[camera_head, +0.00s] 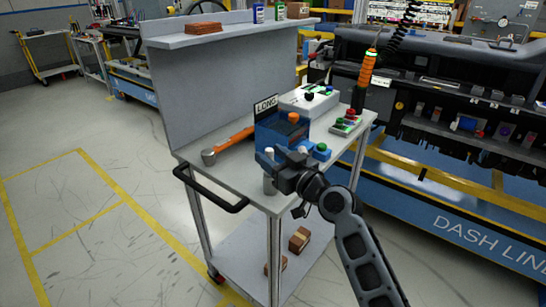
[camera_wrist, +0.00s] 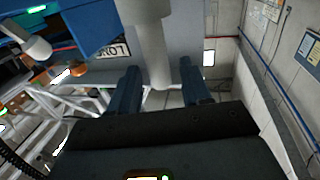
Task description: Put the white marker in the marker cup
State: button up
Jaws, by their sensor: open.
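The white marker (camera_head: 269,152) stands upright near the trolley's front right edge, its pale top showing beside my gripper in the head view. Below it is a grey cup (camera_head: 270,186), probably the marker cup. In the wrist view, which is upside down, the pale narrow marker (camera_wrist: 159,66) extends from the wider grey cup (camera_wrist: 145,9), so it appears to stand in it. My gripper (camera_head: 272,164) is open, with its fingers (camera_wrist: 160,87) on either side of the marker and gaps on both sides. The marker's lower part is hidden inside the cup.
A blue bin (camera_head: 279,134) labelled LONG stands just behind my gripper. An orange-handled tool (camera_head: 232,142) lies to the left. A white button box (camera_head: 309,101) and a small button panel (camera_head: 345,124) stand at the back right. A black handle (camera_head: 211,193) edges the trolley.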

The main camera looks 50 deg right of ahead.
jog(key=shift+r, duration=0.15)
jog(key=b+v, duration=0.3)
jog(key=v, duration=0.9)
jog(key=s+a+f+g, duration=0.3)
jog(key=s+a+f, duration=0.6)
jog(key=s+a, duration=0.3)
jog(key=s+a+r+n+y, duration=0.1)
jog(key=s+a+y, duration=0.1)
jog(key=s+a, duration=0.2)
jog(key=s+a+r+n+y, duration=0.1)
jog(key=s+a, duration=0.3)
jog(key=s, duration=0.5)
jog(key=shift+r+y, duration=0.4)
jog(key=shift+r, duration=0.3)
jog(key=shift+s+a, duration=0.15)
